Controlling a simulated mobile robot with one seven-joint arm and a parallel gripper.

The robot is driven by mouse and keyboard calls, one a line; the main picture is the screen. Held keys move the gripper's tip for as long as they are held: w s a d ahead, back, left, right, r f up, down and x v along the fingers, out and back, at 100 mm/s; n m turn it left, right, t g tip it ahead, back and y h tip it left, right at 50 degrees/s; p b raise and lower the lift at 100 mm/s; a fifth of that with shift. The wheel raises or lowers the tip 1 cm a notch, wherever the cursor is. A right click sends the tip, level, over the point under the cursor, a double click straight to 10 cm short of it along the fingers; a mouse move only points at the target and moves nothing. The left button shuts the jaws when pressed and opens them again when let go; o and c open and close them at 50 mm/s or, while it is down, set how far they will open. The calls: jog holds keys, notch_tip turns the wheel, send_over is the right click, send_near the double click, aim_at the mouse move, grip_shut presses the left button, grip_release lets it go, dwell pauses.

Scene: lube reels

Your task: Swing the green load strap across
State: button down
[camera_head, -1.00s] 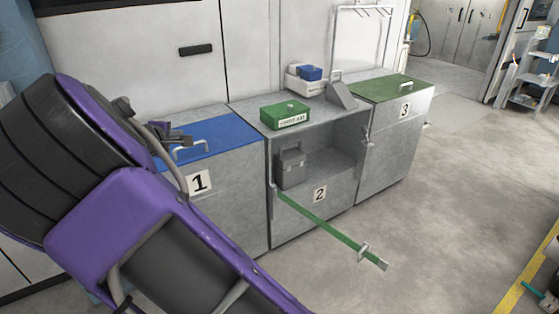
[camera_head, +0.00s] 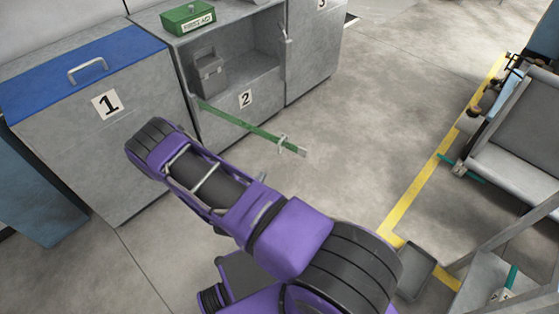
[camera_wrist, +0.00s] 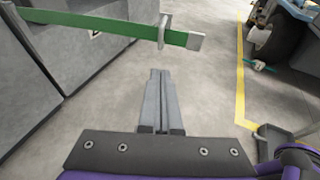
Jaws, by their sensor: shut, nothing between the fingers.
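The green load strap (camera_head: 240,125) is a flat green bar. It is attached at the left edge of the open compartment of cabinet 2 and sticks out to the right over the floor. Near its free end are a small grey upright handle (camera_head: 283,143) and a grey tip. In the wrist view the strap (camera_wrist: 105,24) crosses the top, with its handle (camera_wrist: 163,32) just beyond my fingertips. My gripper (camera_wrist: 158,72) is shut and empty, below the strap and apart from it.
Cabinet 2 holds a grey box (camera_head: 208,73) in its open compartment, with a green first-aid box (camera_head: 188,18) on top. A catch (camera_head: 285,36) is on the compartment's right edge. Cabinet 1 (camera_head: 140,130) stands left. A grey cart (camera_head: 515,130) stands right, beyond a yellow line.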

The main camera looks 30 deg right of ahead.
aim_at(279, 151)
jog(key=r+b+x, duration=0.1)
jog(key=b+x, duration=0.1)
jog(key=x, duration=1.1)
jog(key=shift+w+d, duration=0.25)
jog(key=shift+d, duration=0.15)
jog(key=shift+d+f, duration=0.1)
jog(key=shift+d, duration=0.05)
